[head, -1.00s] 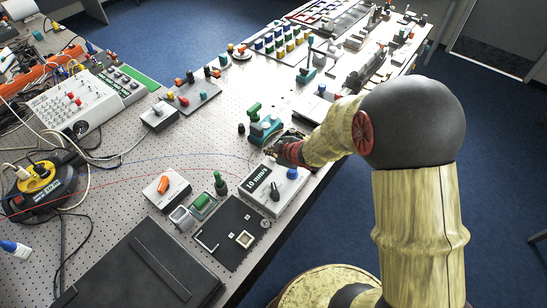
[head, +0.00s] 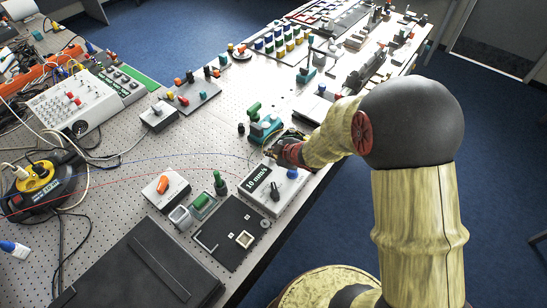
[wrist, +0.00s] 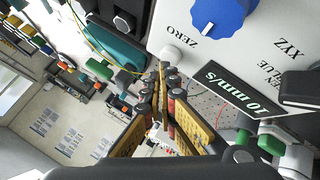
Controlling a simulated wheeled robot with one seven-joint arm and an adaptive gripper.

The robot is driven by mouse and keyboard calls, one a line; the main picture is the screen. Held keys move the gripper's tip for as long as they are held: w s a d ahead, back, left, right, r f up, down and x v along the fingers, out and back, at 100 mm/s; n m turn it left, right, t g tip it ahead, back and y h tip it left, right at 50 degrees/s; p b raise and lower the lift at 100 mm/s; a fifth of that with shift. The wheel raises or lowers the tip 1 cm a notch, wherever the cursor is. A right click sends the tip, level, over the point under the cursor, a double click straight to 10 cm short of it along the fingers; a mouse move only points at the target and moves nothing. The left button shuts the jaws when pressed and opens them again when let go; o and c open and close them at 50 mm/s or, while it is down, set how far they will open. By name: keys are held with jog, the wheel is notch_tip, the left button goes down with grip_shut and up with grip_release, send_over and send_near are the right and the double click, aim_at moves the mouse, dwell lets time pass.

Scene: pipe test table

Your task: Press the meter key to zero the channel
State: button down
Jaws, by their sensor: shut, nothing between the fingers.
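The meter (head: 258,199) is a pale box near the table's front edge, with a display (wrist: 245,92) reading "10 mm/s". In the wrist view its face shows a blue knob (wrist: 218,14) and a small round white key (wrist: 172,54) beside the word ZERO. My gripper (wrist: 163,72) is shut and empty, its fingertips right by the white key. I cannot tell whether they touch it. In the head view my gripper (head: 270,152) is at the meter's far edge, and the key cannot be made out there.
A teal device (head: 264,129) stands just beyond my gripper. Left of the meter are a green-knobbed part (head: 202,204), a box with an orange switch (head: 167,188) and a black plate (head: 228,232). Thin red and blue wires cross the perforated table to the left.

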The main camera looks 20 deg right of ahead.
aim_at(272, 158)
jog(key=shift+f+b, duration=0.35)
jog(key=shift+f, duration=0.05)
dwell(0.5)
dwell(0.4)
jog(key=shift+r+p, duration=0.8)
jog(key=shift+r, duration=0.05)
notch_tip(272, 158, up, 5)
jog(key=p, duration=0.4)
jog(key=shift+p, duration=0.35)
